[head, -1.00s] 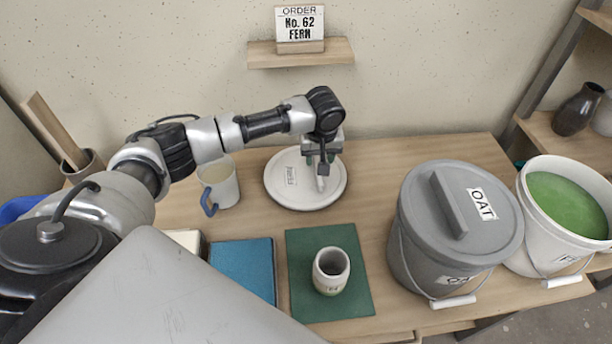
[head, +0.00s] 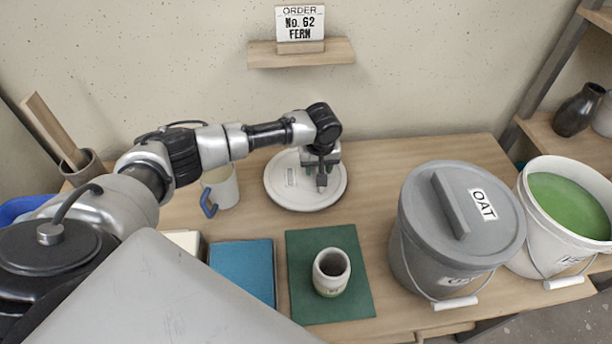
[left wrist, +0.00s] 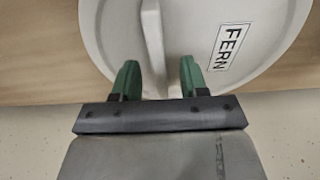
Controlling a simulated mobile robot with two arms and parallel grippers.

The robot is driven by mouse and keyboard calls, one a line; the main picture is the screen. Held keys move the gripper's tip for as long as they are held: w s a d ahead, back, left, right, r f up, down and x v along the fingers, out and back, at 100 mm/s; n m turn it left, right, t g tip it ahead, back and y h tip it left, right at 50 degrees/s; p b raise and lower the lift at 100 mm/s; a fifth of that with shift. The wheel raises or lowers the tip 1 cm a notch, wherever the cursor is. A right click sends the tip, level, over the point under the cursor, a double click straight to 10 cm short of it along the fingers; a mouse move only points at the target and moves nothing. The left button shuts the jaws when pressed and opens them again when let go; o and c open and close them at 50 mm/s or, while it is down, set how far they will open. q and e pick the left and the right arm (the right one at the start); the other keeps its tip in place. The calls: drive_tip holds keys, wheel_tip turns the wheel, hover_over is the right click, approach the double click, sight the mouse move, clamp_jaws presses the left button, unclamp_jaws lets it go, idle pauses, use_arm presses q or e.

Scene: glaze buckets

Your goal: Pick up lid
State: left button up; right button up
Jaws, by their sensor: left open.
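The white round lid (head: 280,195) labelled FERN lies flat on the table toward the back. It also fills much of the left wrist view (left wrist: 195,50), with its label and a raised handle bar (left wrist: 152,35). My left gripper (head: 322,185) is over the right part of the lid. In the left wrist view its two green fingers (left wrist: 159,66) are open, one on each side of the bar's line, with gaps to it. Whether the fingertips are down at the bar's height is hard to tell. My right gripper is not in view.
A grey lidded bucket labelled OAT (head: 430,240) and an open white bucket of green glaze (head: 535,225) stand at the right. A mug (head: 222,188) is left of the lid. A small cup (head: 331,272) stands on a green mat (head: 345,308), beside a blue book (head: 243,268).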

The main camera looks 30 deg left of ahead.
use_arm(q)
drive_tip(key=shift+f, duration=0.15)
idle(0.4)
clamp_jaws()
